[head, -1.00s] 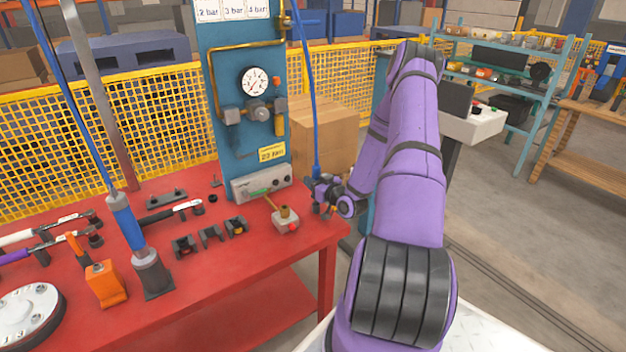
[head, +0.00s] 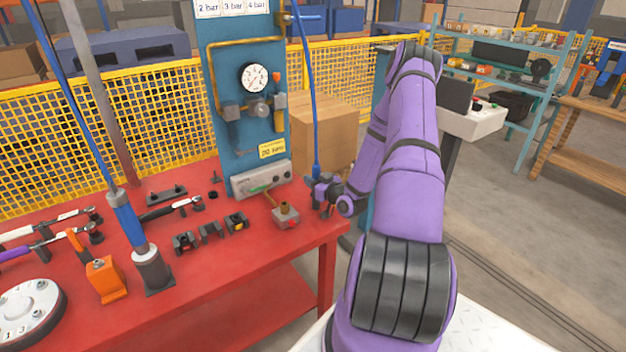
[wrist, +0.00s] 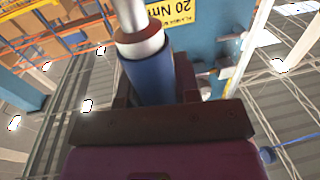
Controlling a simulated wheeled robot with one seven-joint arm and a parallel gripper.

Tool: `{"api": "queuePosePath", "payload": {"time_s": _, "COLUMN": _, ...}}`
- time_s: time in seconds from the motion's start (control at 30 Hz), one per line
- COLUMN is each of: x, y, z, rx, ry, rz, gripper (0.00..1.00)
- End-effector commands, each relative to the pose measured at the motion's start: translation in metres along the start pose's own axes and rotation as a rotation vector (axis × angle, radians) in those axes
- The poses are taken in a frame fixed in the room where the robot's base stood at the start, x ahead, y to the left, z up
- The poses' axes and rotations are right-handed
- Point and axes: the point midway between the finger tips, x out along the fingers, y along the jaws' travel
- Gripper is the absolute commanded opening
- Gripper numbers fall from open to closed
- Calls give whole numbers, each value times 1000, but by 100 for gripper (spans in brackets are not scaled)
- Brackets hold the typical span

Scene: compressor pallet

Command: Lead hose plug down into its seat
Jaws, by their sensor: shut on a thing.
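The blue hose (head: 313,95) hangs from the top of the blue panel down to my gripper (head: 322,204) at the table's right end. In the wrist view my gripper (wrist: 160,115) is shut on the hose plug, a blue cylinder with a silver collar (wrist: 148,70). A grey block with a brass socket (head: 284,208) on top, which looks like the seat, stands near the table's right front corner. My gripper is right of this block and apart from it in the picture. The plug's lower end is hidden in the head view.
The blue panel (head: 240,130) with its gauge (head: 254,78) rises behind the socket. Several black clamps (head: 210,232) lie left of the socket on the red table (head: 200,290). A cardboard box (head: 322,135) is behind.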

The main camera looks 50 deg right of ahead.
Motion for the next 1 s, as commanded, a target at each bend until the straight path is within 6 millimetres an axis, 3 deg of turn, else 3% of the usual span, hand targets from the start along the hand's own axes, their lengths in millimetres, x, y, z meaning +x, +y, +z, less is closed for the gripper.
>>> {"api": "queuePosePath", "payload": {"time_s": 0.17, "x": 0, "y": 0, "z": 0, "rx": 0, "ry": -1, "rz": 0, "gripper": 0}}
{"api": "queuePosePath", "payload": {"time_s": 0.2, "x": 0, "y": 0, "z": 0, "rx": 0, "ry": -1, "rz": 0, "gripper": 39}}
{"api": "queuePosePath", "payload": {"time_s": 0.3, "x": 0, "y": 0, "z": 0, "rx": 0, "ry": -1, "rz": 0, "gripper": 60}}
{"api": "queuePosePath", "payload": {"time_s": 0.67, "x": -5, "y": 0, "z": 1, "rx": 1, "ry": -3, "rz": 1, "gripper": 60}}
{"api": "queuePosePath", "payload": {"time_s": 1.0, "x": -62, "y": 1, "z": 2, "rx": 2, "ry": -6, "rz": 4, "gripper": 60}}
